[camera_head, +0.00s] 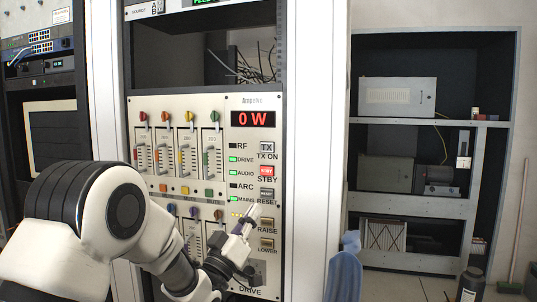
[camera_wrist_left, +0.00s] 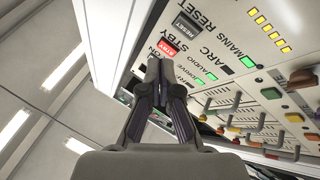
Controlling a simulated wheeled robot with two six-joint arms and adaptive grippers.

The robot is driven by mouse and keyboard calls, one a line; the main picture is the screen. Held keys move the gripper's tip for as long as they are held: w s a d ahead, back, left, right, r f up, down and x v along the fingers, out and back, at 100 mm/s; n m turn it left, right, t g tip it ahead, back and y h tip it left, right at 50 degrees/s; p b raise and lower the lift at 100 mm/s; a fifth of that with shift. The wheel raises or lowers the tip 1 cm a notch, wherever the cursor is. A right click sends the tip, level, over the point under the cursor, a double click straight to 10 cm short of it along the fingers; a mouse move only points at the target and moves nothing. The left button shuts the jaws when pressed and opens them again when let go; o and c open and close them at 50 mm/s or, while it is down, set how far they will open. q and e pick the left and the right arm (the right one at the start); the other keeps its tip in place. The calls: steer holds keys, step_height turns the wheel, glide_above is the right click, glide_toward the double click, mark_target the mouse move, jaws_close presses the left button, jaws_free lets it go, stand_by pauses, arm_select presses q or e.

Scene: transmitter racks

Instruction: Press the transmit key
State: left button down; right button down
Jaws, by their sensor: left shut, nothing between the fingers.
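The transmit key (camera_head: 267,147), a pale key marked TX with TX ON below it, sits on the transmitter panel under a red 0 W display (camera_head: 253,119). My left gripper (camera_head: 251,213) is shut and empty, its tips showing below the RESET key and left of the RAISE key. In the left wrist view, the shut fingertips (camera_wrist_left: 154,62) point toward the panel and cover the place beside the ON lettering, so the transmit key is hidden there. I cannot tell the gap between tips and panel. My right gripper is out of view.
The red STBY key (camera_head: 267,171) and the dark RESET key (camera_head: 266,193) sit below the transmit key. The RAISE key (camera_head: 267,222) is lower. Coloured slider levers (camera_head: 187,155) fill the panel's left. A white rack post (camera_head: 316,150) stands to the right.

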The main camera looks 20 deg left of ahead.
arm_select(q)
steer(key=m+t+h+p, duration=0.1)
steer(key=m+t+h, duration=0.1)
glide_toward(267, 147)
steer(key=s+d+r, duration=0.2)
steer(key=s+r, duration=0.4)
steer(key=r, duration=0.1)
steer(key=shift+s+a+f, duration=0.1)
steer(key=shift+a+f, duration=0.1)
steer(key=shift+f, duration=0.05)
steer(key=shift+n, duration=0.3)
steer(key=shift+w+d+p, duration=0.15)
steer(key=shift+w+p, duration=1.75)
steer(key=shift+w, duration=2.6)
steer(key=shift+s, duration=0.1)
steer(key=shift+f, duration=0.1)
